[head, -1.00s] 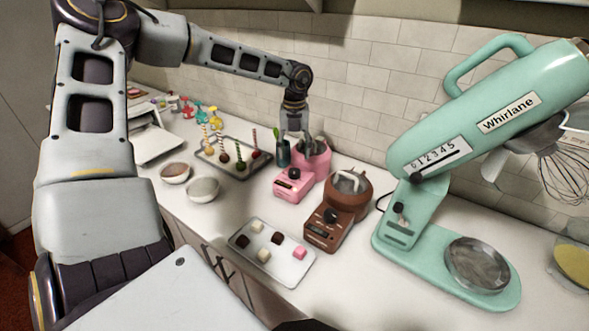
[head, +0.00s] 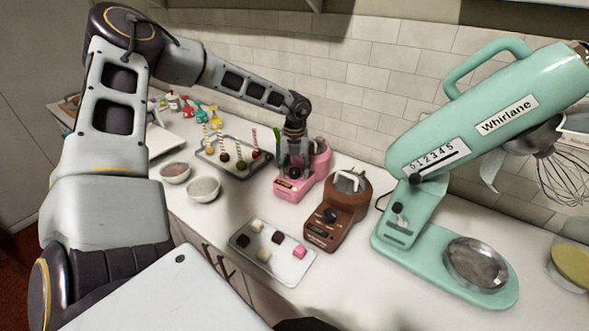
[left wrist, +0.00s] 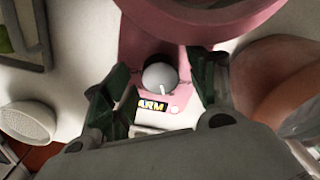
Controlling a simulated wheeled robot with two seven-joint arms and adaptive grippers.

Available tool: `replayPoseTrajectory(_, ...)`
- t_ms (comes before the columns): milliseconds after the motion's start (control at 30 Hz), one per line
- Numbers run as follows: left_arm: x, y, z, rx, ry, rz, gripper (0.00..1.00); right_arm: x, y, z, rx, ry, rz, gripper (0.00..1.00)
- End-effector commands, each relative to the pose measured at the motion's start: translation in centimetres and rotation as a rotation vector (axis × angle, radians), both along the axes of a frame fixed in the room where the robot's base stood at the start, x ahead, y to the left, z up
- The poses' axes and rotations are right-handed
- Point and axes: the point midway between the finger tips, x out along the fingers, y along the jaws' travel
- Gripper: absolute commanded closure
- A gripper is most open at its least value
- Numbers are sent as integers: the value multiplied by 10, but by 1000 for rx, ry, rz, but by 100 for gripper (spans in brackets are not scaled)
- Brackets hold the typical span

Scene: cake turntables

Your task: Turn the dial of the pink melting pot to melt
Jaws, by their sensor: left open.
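The pink melting pot (head: 318,163) stands on the counter, left of a brown one. In the left wrist view its pink body (left wrist: 150,25) fills the top middle. Its round grey dial (left wrist: 160,76) has a pale pointer mark aimed down toward a small display (left wrist: 152,105), whose readable letters are "ARM". My left gripper (head: 295,160) is over the front of the pink pot and partly hides the dial in the head view. In the left wrist view its open dark green fingers (left wrist: 160,78) stand on either side of the dial. Contact cannot be told. My right gripper is not in view.
The brown melting pot (head: 342,208) stands close on the right. A tray of sweets (head: 272,276) lies in front, a tray of cake pops (head: 212,156) and two bowls (head: 203,189) to the left. A mint mixer (head: 400,240) stands farther right.

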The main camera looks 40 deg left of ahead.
Motion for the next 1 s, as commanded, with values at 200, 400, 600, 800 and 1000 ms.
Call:
replayPoseTrajectory(200, 0, 0, -1, -1, -1, 0, 42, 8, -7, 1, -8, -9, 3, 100)
replayPoseTrajectory(400, 0, 0, 0, -1, -1, 0, 57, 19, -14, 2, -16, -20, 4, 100)
replayPoseTrajectory(600, 0, 0, 0, -1, -1, 0, 83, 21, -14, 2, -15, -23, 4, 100)
replayPoseTrajectory(800, 0, 0, 0, -1, -1, 0, 89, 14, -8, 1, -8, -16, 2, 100)
replayPoseTrajectory(1000, 0, 0, 0, -1, -1, 0, 89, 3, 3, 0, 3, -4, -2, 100)
